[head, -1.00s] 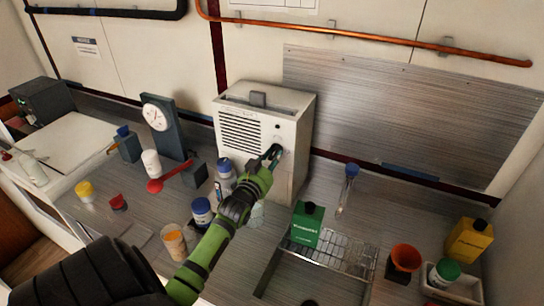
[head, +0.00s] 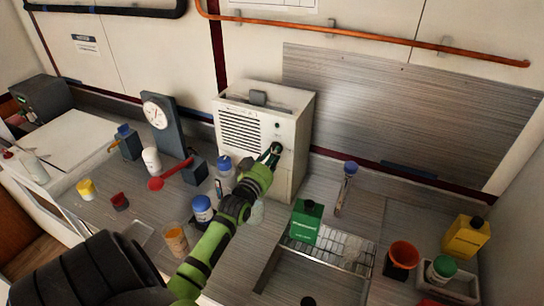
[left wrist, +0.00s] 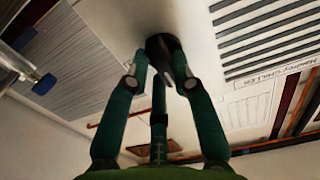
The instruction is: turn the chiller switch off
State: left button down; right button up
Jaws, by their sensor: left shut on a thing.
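The chiller (head: 240,128) is a white box with a slatted vent, standing at the back of the counter in the head view. Its front also fills the upper part of the left wrist view (left wrist: 205,55). The switch is a dark round knob (left wrist: 163,46) on that front, right of the vent in the head view. My left gripper (head: 274,152) is at the knob; in the left wrist view its fingers (left wrist: 162,75) are shut on it from both sides. The fingers partly hide the knob, and its exact setting cannot be read. My right gripper is not in view.
Below the chiller stand blue-capped bottles (head: 202,209), a green container (head: 305,222) and a wire rack (head: 345,250). A dial gauge (head: 160,112) stands to the left. An orange funnel (head: 403,255) and yellow bottle (head: 466,238) are at the right.

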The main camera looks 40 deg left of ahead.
pick_arm(q)
jog(key=c, duration=1)
grip_release()
jog(key=shift+c, duration=0.2)
jog(key=shift+s, duration=0.1)
jog(key=v, duration=1.2)
